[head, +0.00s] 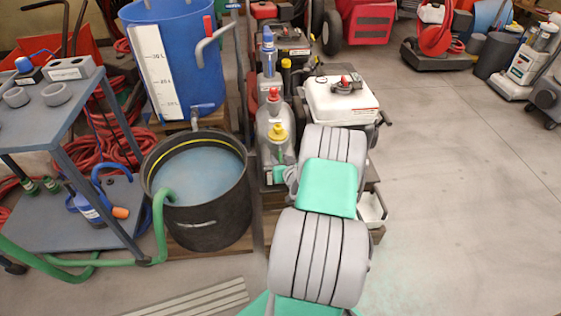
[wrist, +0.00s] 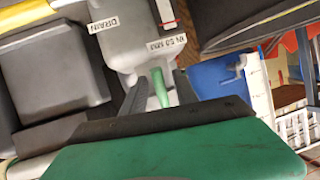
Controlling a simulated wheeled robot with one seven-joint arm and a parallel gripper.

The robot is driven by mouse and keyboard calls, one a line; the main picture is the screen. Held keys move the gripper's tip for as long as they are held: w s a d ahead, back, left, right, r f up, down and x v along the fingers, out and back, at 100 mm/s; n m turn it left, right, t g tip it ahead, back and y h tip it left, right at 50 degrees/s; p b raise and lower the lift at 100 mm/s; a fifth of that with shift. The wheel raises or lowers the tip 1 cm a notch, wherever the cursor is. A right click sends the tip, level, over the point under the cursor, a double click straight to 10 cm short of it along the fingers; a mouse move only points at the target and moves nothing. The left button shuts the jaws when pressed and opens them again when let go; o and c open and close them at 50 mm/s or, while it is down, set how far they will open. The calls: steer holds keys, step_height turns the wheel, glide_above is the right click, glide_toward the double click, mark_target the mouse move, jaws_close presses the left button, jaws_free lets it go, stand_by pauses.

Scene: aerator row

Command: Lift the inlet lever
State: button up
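In the wrist view a pale grey body (wrist: 122,38) carries a white label reading DRAIN (wrist: 104,23) and another reading IN 50 MM (wrist: 167,43). A light green lever-like piece (wrist: 160,88) stands just below the IN 50 MM label. My gripper (wrist: 155,92) has its two dark fingers apart, one on each side of this green piece. I cannot tell whether either finger touches it. In the head view my arm reaches over to the machine row, and the gripper and lever are too hidden to make out.
In the head view a black tub of water (head: 210,220) and a blue drum with a white scale (head: 190,60) stand left of my arm. A grey cart (head: 50,110) is at the far left. A white-topped machine (head: 338,102) is close behind my arm.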

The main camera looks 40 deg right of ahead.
steer(key=shift+c, duration=0.4)
jaws_close()
stand_by(0.9)
